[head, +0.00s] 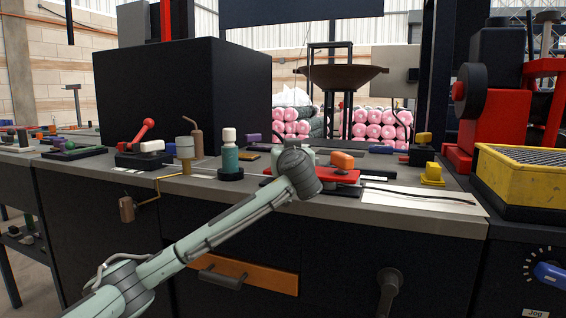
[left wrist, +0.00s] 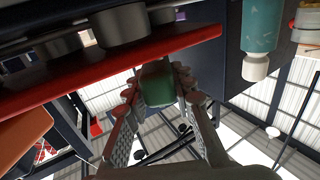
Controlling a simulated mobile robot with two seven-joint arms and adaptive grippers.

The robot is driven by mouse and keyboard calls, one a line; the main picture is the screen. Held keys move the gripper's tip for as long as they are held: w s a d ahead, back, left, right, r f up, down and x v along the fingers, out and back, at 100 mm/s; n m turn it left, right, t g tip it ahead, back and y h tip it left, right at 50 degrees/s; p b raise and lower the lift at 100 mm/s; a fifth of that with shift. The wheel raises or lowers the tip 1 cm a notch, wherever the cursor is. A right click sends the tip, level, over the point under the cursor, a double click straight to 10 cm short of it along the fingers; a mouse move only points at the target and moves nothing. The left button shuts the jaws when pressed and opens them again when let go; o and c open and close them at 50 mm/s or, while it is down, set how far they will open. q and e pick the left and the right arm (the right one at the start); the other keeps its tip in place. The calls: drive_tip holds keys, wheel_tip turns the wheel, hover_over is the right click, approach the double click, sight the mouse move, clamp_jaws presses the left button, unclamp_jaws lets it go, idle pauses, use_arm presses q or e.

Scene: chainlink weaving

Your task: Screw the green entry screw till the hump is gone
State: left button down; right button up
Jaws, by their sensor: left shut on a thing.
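The green entry screw (left wrist: 157,88) shows in the left wrist view as a rounded green knob. My left gripper (left wrist: 158,78) is shut on it, with one finger on each side. The screw sits at the edge of a red plate (left wrist: 110,65). In the head view the red plate (head: 345,175) lies on the bench behind my left wrist, with an orange knob (head: 342,160) on it. My wrist hides the screw and fingertips there. The hump cannot be made out in either view. My right gripper is not in view.
A teal bottle with a white cap (head: 230,158) stands left of my wrist. A red-handled lever device (head: 143,135) is farther left. A yellow block (head: 432,174) and a yellow box (head: 520,180) are to the right. A white sheet (head: 415,198) lies near the bench's front edge.

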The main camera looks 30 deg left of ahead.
use_arm(q)
drive_tip(key=shift+f+m+t+h+b, duration=0.3)
drive_tip(key=shift+m+t+h+b, duration=0.6)
drive_tip(key=shift+m+h+b, duration=0.15)
drive_tip(key=shift+r+m+t+h, duration=0.1)
drive_tip(key=shift+m+t+h, duration=0.35)
drive_tip(key=shift+h, duration=0.3)
drive_tip(key=shift+m+h+p, duration=0.3)
drive_tip(key=shift+m+h, duration=0.1)
drive_tip(key=shift+h, duration=0.1)
drive_tip(key=shift+d+r+m+t+h, duration=0.1)
drive_tip(key=shift+m+t+h, duration=0.35)
drive_tip(key=shift+h, duration=0.15)
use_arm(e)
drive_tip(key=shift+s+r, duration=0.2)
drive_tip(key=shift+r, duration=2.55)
use_arm(q)
drive_tip(key=c, duration=1.3)
unclamp_jaws()
drive_tip(key=shift+s, duration=0.1)
